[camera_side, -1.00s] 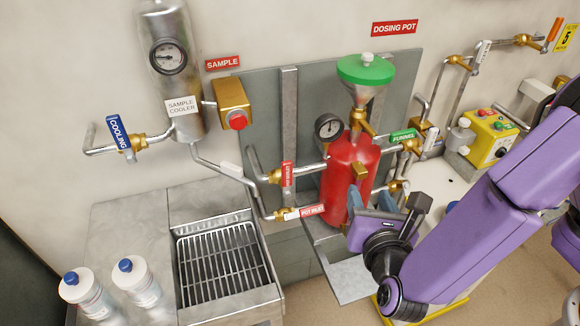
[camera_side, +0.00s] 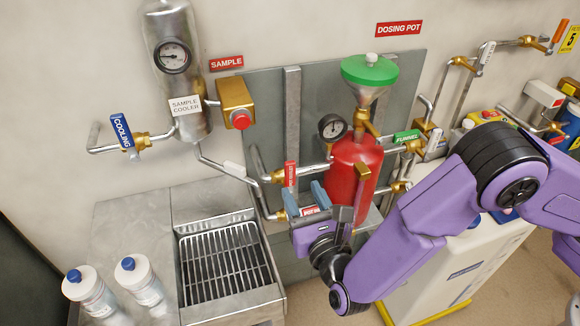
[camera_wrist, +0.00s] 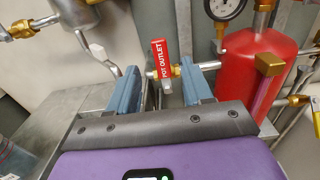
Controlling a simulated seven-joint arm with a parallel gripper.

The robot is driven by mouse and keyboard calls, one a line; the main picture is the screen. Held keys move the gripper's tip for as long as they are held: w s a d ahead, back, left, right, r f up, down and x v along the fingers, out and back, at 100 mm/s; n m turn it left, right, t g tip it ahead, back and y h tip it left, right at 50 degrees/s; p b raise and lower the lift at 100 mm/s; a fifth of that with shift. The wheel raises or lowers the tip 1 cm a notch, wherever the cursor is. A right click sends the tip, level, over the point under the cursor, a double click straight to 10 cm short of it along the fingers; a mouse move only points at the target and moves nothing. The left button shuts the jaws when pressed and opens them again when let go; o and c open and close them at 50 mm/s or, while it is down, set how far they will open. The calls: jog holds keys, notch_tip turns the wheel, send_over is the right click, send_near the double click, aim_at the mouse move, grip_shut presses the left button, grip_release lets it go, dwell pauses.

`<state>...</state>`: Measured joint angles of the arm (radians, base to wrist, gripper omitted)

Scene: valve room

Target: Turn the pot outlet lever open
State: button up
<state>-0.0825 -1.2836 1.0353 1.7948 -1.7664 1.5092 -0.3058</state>
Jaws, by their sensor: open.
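The red pot outlet lever (camera_wrist: 160,58) stands upright in the wrist view, across the pipe from the red pot (camera_wrist: 246,66). Its label is readable there. An upright red lever that looks like the same one (camera_side: 291,174) shows left of the pot in the side view. My gripper (camera_side: 303,190) is open, just below it. In the wrist view the two blue fingers of my gripper (camera_wrist: 160,80) flank the lever with a gap on each side; I see no contact. The gripper's body hides the nearest pipework.
A second lever with a red and white label (camera_side: 311,211) is partly hidden by my fingers in the side view. A gauge (camera_side: 332,128) stands above the pipes. The sink grate (camera_side: 225,270) and two bottles (camera_side: 140,279) are at the lower left.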

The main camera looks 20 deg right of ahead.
aim_at(291, 170)
jog(key=w, duration=0.8)
jog(key=shift+w, duration=0.2)
jog(key=shift+c, duration=0.3)
grip_shut()
